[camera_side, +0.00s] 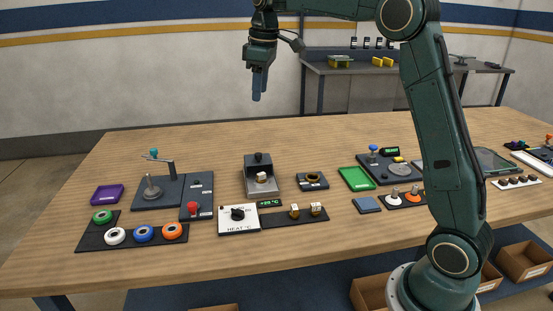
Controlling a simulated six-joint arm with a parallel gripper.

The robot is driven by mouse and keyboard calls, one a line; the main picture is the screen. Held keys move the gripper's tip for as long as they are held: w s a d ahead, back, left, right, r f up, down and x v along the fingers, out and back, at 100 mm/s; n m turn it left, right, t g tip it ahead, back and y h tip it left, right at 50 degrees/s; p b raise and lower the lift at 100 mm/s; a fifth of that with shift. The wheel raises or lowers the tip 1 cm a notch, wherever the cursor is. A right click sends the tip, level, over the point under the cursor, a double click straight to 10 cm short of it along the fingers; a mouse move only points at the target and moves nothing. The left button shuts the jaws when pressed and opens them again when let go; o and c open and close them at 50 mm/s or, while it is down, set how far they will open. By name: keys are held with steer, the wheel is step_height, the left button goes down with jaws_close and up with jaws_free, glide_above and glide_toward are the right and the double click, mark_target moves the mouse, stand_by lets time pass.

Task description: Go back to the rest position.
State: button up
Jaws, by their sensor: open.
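My gripper (258,84) hangs pointing down, high above the back part of the wooden table (230,141). It is open and nothing shows between its fingers, which overlap in this view. It touches nothing. My arm comes up from its base at the right front and reaches across the top to the left.
On the table are a purple tray (107,194), a black board (92,240) with several coloured rings, a lever device (152,190), a heat control box (238,219), a green tray (356,178) and a blue pad (366,205). The air around the gripper is clear.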

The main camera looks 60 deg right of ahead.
steer(key=s+a+r+m+t, duration=0.1)
steer(key=s+a+r, duration=0.3)
steer(key=s, duration=0.5)
steer(key=s+a+f+m+t, duration=0.1)
steer(key=s+a+f, duration=0.1)
steer(key=s, duration=0.5)
steer(key=s+a+f+m+t, duration=0.1)
steer(key=s+a+f, duration=0.2)
steer(key=s+f, duration=0.2)
steer(key=s+a+f+m, duration=0.1)
steer(key=s+a+f, duration=0.2)
steer(key=s, duration=0.7)
steer(key=shift+s+f+m+t, duration=0.3)
steer(key=shift+s+f+t, duration=0.05)
steer(key=shift+f+t, duration=0.1)
